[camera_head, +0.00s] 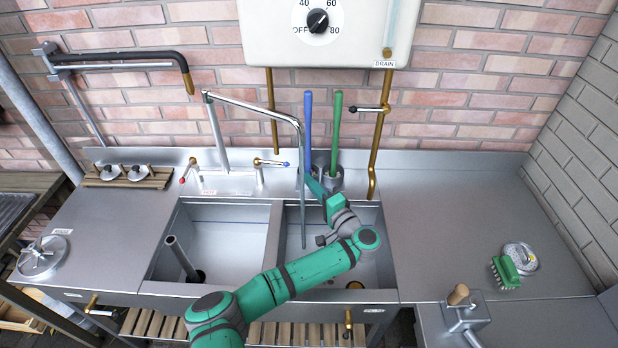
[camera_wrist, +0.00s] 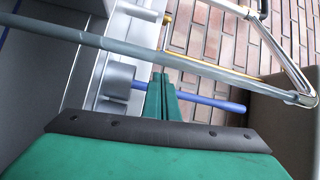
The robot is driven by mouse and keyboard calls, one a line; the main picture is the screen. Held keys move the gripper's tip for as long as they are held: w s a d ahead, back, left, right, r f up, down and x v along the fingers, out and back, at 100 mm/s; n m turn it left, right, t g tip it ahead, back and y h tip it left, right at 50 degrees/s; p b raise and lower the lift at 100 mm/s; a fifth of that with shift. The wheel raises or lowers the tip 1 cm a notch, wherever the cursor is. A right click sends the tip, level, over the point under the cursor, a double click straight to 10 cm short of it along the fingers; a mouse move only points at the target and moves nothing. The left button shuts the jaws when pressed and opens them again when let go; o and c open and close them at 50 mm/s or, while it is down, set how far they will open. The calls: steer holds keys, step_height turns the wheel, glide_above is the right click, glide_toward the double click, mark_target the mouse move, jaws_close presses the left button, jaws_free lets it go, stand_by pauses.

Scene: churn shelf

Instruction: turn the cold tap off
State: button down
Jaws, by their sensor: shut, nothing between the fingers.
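The cold tap (camera_head: 270,162) stands on the sink's back ledge. In the wrist view my closed green fingers (camera_wrist: 161,84) lie in front of a blue handle. The tall spout (camera_head: 255,103) bends over the right basin. A straight grey column (camera_head: 303,215), apparently running water, drops from its end and crosses the wrist view (camera_wrist: 130,50).
The hot tap (camera_head: 190,170) with a red tip stands left of the spout. Blue (camera_head: 308,125) and green (camera_head: 336,130) handles stand in metal pots close behind my gripper. A brass drain pipe (camera_head: 375,150) hangs to the right. The right counter (camera_head: 440,220) is mostly clear.

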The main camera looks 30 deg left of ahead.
steer(key=x, duration=0.8)
steer(key=shift+w+a, duration=0.1)
steer(key=shift+w, duration=0.1)
